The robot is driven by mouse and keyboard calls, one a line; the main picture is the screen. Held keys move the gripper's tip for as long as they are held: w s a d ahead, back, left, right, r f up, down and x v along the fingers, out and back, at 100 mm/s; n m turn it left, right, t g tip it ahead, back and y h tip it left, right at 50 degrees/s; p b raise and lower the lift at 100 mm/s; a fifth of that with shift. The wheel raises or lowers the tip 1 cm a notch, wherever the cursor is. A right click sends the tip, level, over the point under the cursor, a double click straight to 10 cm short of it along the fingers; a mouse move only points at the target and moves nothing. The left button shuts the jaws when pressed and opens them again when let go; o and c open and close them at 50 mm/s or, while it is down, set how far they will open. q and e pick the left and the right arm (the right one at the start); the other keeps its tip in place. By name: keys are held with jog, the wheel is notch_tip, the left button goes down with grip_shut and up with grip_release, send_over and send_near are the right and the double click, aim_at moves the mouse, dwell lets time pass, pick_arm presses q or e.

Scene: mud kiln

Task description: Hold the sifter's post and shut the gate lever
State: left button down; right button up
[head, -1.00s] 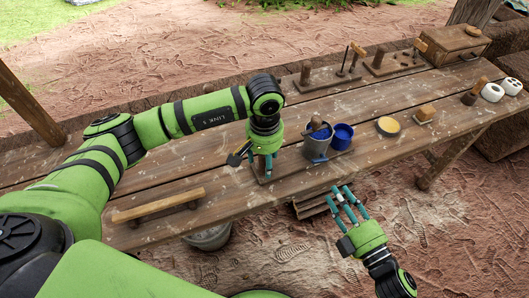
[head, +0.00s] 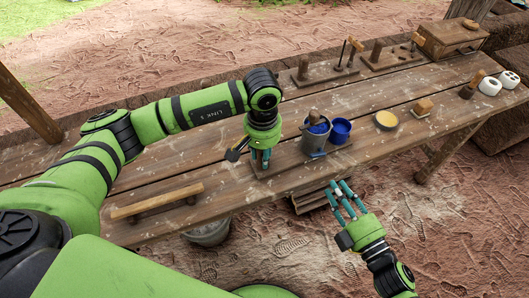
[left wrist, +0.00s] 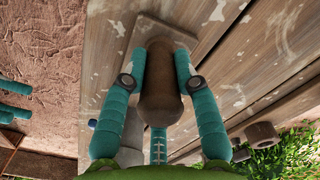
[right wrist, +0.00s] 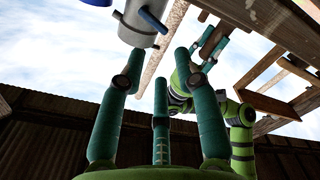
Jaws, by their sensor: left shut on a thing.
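The sifter stands near the table's front edge: a grey bucket (head: 316,146) on a wooden base (head: 258,171) with a brown post. My left gripper (head: 262,160) is shut around the post from above. The left wrist view shows the rounded brown post (left wrist: 160,95) between its teal fingers. My right gripper (head: 347,198) is open and empty, in front of the table and below the bucket. The right wrist view shows the grey bucket (right wrist: 136,28) from below, with a dark piece (right wrist: 152,20) on its side, perhaps the gate lever. The fingers are apart from it.
A blue cup (head: 340,131) stands beside the bucket. A yellow-topped round dish (head: 387,121) and a small block (head: 424,109) lie further right. A wooden bar (head: 158,201) lies at front left.

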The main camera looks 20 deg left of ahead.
grip_shut()
jog(key=shift+w+d+r+n+g+h, duration=0.15)
jog(key=shift+n+g, duration=0.5)
jog(key=shift+n, duration=3.1)
jog(key=shift+r+n+g+h, duration=0.25)
jog(key=shift+n+g, duration=0.45)
jog(key=shift+n, duration=3)
jog(key=shift+w+d+r+n+g+h, duration=0.15)
jog(key=shift+n+g, duration=0.5)
jog(key=shift+n, duration=3.1)
jog(key=shift+s+a, duration=0.1)
